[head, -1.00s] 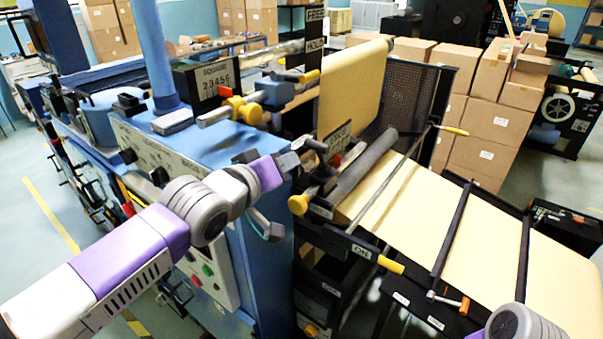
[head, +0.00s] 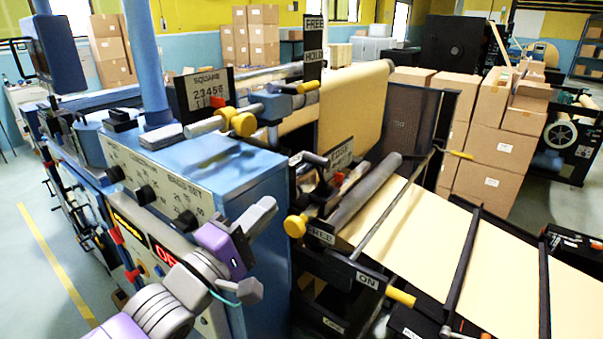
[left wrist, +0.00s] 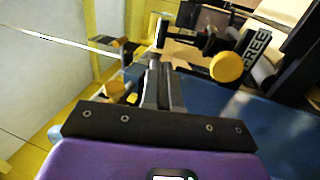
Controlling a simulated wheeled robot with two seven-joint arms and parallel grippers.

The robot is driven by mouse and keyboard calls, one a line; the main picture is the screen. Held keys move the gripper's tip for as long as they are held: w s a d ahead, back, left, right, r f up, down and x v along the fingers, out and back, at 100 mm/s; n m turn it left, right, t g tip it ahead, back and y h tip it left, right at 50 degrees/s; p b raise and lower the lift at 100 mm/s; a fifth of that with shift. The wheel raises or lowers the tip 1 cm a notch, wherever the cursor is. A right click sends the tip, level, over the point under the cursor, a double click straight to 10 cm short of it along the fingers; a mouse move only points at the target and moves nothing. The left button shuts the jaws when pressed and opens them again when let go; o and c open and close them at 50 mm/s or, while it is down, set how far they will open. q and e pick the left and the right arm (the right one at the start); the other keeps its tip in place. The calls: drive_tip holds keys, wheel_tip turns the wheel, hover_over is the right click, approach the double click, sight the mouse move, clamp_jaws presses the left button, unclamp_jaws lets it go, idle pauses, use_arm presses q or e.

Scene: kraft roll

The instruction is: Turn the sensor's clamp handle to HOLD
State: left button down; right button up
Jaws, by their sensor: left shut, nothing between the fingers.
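A black upright plate marked FREE above HOLD (head: 314,42) stands on top of the machine in the head view. A lever with a yellow grip (head: 308,87) lies just below the word HOLD, pointing right and slightly up. My right gripper is out of view.
The blue cabinet (head: 205,160) with black dials stands close behind my left gripper. A grey roller (head: 365,187) and the kraft paper web (head: 425,225) lie to the right. A yellow-ended ON lever (head: 400,297) juts out below. Cardboard boxes (head: 495,145) stand behind.

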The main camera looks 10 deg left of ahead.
sight(311, 162)
use_arm(q)
drive_tip(key=p+x, duration=0.1)
drive_tip(key=x, duration=1)
drive_tip(key=shift+w, duration=0.15)
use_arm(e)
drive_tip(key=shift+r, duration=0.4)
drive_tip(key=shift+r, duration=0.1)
